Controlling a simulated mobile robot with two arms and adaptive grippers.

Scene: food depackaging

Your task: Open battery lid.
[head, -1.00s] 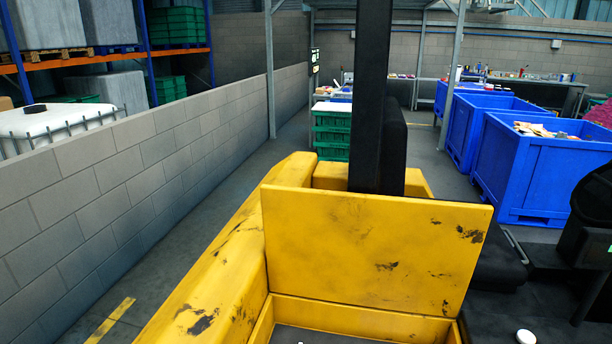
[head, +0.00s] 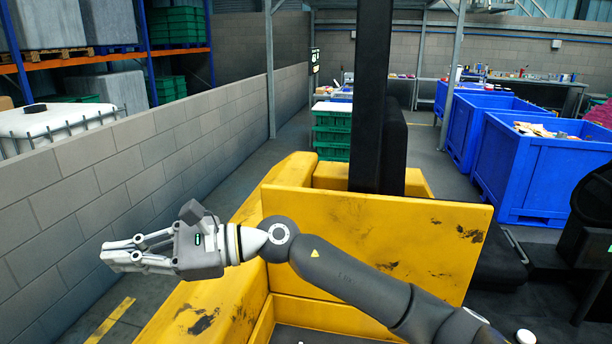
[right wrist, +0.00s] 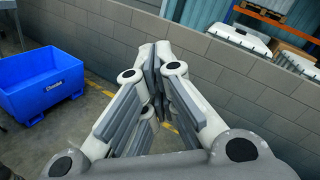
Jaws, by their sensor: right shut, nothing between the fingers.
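The yellow battery lid (head: 390,222) stands upright across the yellow vehicle in the head view, its face scuffed with dark marks. Below it, part of an open yellow-walled compartment (head: 310,316) shows. My right arm crosses in front of the lid from the lower right and hides part of it. My right gripper (head: 112,256) is shut and empty, held to the left over the vehicle's left side, apart from the lid. Its closed fingers also show in the right wrist view (right wrist: 153,68). My left gripper is not in view.
The yellow vehicle body (head: 215,292) runs along the left, with a grey block wall (head: 130,175) beyond it. A black mast (head: 371,100) stands behind the lid. Blue bins (head: 540,175) stand at right, green crates (head: 332,135) behind. A blue bin (right wrist: 55,82) shows in the right wrist view.

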